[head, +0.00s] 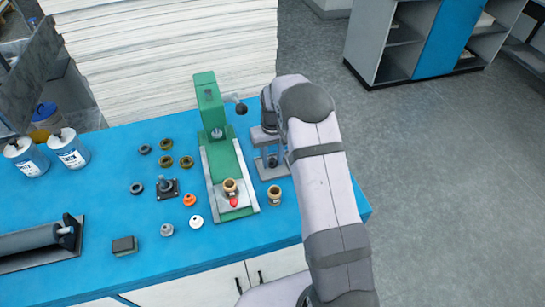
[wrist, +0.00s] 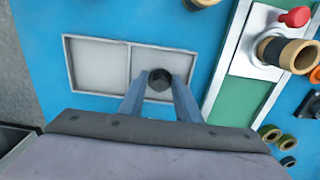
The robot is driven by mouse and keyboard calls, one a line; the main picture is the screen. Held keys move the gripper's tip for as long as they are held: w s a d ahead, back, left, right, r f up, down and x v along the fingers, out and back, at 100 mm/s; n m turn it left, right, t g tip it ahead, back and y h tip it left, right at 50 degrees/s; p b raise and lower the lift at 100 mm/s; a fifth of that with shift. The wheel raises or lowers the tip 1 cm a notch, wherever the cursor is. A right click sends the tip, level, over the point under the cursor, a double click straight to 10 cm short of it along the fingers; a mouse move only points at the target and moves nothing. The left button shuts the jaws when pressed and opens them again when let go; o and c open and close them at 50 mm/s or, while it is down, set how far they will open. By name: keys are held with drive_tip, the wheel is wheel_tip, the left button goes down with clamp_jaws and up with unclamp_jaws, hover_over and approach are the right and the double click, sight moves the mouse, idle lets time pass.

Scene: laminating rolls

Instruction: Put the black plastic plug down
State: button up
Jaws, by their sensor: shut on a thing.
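The black plastic plug (wrist: 160,85) shows as a dark round piece between the fingertips of my gripper (wrist: 160,79) in the wrist view. My gripper is shut on it and points down over a pale two-compartment tray (wrist: 97,42). In that picture the plug overlaps the tray's right compartment, near its right edge. I cannot tell how high the plug is above the tray floor. In the head view my gripper (head: 270,153) is over the tray, just right of the green press, and the plug is hard to make out.
The green press (head: 209,103) stands left of my gripper, with a brass bushing (head: 230,186) and a red-tipped part on its plate. Another brass bushing (head: 274,196) stands in front of the tray. Several small rings and caps lie left of the press on the blue table (head: 110,190).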

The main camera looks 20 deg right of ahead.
sight(273, 160)
drive_tip(key=shift+f, duration=0.15)
drive_tip(key=o, duration=1)
wheel_tip(273, 160, up, 12)
drive_tip(key=b, duration=0.4)
drive_tip(key=shift+r, duration=0.2)
drive_tip(key=shift+s, duration=0.15)
drive_tip(key=s+a+f, duration=0.1)
drive_tip(key=s, duration=0.8)
drive_tip(key=s+a+f, duration=0.2)
drive_tip(key=s, duration=0.7)
drive_tip(key=s+a+f, duration=0.1)
drive_tip(key=s, duration=0.9)
drive_tip(key=shift+s+a+f, duration=0.1)
drive_tip(key=shift+a+f, duration=0.3)
